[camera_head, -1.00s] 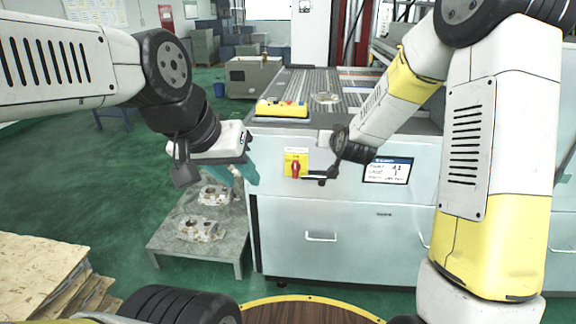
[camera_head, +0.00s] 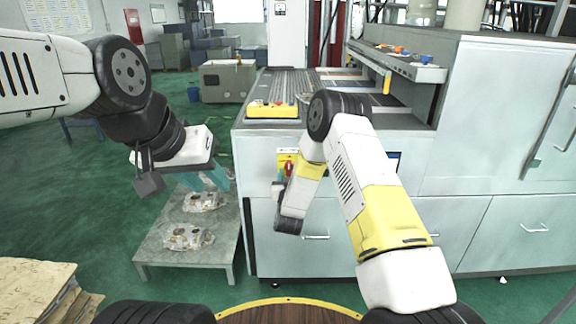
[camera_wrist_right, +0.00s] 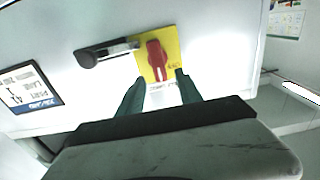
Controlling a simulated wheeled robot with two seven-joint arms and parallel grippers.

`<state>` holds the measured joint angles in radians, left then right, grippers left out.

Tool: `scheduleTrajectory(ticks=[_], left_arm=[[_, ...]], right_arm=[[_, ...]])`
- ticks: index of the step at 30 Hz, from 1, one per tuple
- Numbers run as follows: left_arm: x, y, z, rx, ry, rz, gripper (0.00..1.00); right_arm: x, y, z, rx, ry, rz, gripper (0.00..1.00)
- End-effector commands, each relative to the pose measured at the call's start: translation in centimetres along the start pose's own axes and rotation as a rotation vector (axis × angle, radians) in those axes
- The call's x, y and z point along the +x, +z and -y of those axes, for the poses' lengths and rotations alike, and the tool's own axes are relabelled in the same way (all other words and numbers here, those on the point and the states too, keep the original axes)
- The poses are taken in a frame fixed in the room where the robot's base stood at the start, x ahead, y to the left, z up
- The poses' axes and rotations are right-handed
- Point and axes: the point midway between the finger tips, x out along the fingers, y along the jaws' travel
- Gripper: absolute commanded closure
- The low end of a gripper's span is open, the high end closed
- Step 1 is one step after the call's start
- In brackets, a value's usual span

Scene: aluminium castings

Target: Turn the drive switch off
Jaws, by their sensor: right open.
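The drive switch is a red knob (camera_head: 289,169) on a yellow plate (camera_head: 283,157) on the front of the grey machine. In the right wrist view the knob (camera_wrist_right: 157,60) stands lengthwise, slightly tilted, on its yellow plate (camera_wrist_right: 173,43). My right gripper (camera_wrist_right: 160,88) is open and empty, its two teal fingers pointing at the lower part of the plate, apart from the knob as far as I can see.
A dark lever handle (camera_wrist_right: 105,53) and a display (camera_wrist_right: 29,88) sit beside the switch. A low table (camera_head: 150,250) holds castings (camera_head: 187,236). A yellow button box (camera_head: 272,110) is on the machine top.

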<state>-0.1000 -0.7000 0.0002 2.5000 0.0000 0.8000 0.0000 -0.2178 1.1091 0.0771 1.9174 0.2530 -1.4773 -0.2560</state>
Motion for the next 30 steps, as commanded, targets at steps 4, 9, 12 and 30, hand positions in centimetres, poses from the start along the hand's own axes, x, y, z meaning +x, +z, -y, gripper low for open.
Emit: scheduleTrajectory(ticks=[4,9,12,30], left_arm=[[0.0,0.0,0.0,0.0,0.0,0.0,0.64],[0.0,0.0,0.0,0.0,0.0,0.0,0.64],[0.0,0.0,0.0,0.0,0.0,0.0,0.64],[0.0,0.0,0.0,0.0,0.0,0.0,0.64]], right_arm=[[2.2,0.0,0.0,0.001,0.001,-0.001,0.58],[3.5,0.0,0.0,0.001,0.0,0.001,0.58],[3.7,0.0,0.0,0.001,0.0,0.001,0.58],[3.6,0.0,0.0,0.002,-0.001,0.001,1.0]])
